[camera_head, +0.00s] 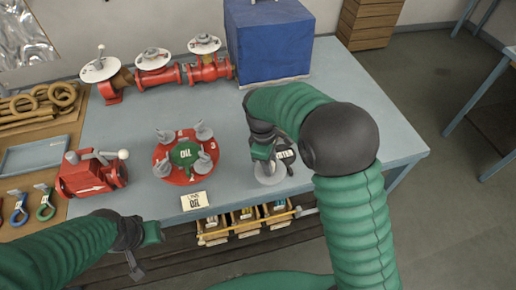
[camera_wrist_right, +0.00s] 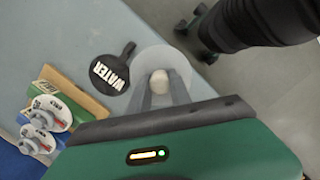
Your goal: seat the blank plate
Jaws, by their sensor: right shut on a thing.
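The blank plate, a pale grey disc with a small knob, is under my right gripper (camera_head: 264,163) in the head view and below its fingers in the wrist view (camera_wrist_right: 140,62). My right gripper (camera_wrist_right: 160,85) is shut on the knob. I cannot tell whether the disc touches the table. A red round flange (camera_head: 162,171) with several grey wing-shaped pieces and a green OIL plate (camera_head: 185,153) in its middle lies to the left. My left gripper (camera_head: 143,248) is empty, its fingers spread, over the table's front edge.
A black WATER paddle (camera_wrist_right: 108,72) lies beside the disc. White round items (camera_wrist_right: 50,112) sit by a tan box. Small bins (camera_head: 245,220) hang in front.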

